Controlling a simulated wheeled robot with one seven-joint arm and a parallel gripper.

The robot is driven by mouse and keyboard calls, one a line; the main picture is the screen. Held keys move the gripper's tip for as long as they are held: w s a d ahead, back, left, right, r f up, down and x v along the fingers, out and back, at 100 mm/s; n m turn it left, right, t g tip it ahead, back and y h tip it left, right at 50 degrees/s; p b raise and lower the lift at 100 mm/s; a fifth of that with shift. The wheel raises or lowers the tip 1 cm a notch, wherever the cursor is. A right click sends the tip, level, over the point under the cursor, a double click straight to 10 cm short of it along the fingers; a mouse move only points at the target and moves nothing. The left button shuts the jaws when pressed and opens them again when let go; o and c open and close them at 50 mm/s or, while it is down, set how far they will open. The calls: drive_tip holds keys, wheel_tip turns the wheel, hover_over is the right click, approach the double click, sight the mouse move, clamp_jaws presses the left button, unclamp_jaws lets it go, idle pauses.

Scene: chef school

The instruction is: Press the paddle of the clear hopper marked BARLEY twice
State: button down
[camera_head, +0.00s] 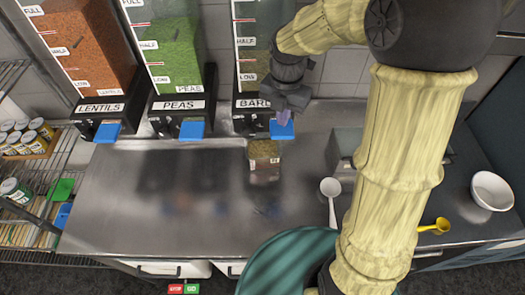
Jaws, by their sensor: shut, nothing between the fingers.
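The clear hopper marked BARLEY (246,28) stands at the back of the counter, partly hidden behind my arm. Its label (251,104) is partly covered, with "BAR" readable. Its blue paddle (277,134) sticks out at the front of the black base. My gripper (285,118) is shut and empty, and its fingertips are at the paddle's top. I cannot tell whether they touch or press it. A clear container (264,160) with tan and greenish contents stands on the counter just below the paddle.
Hoppers marked LENTILS (85,50) and PEAS (172,55) stand to the left, each with a blue paddle. A white ladle (330,188), white bowl (491,190) and yellow scoop (436,227) lie to the right. The left counter (110,205) is clear. A wire rack holds cans (24,135).

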drive_tip(key=shift+f, duration=0.2)
idle(0.4)
drive_tip(key=shift+f+b, duration=1.2)
drive_tip(key=shift+f, duration=0.8)
drive_tip(key=shift+r+p, duration=2.2)
drive_tip(key=shift+p, duration=0.15)
drive_tip(key=shift+r, duration=0.1)
wheel_tip(320, 180, up, 5)
drive_tip(key=p, duration=0.5)
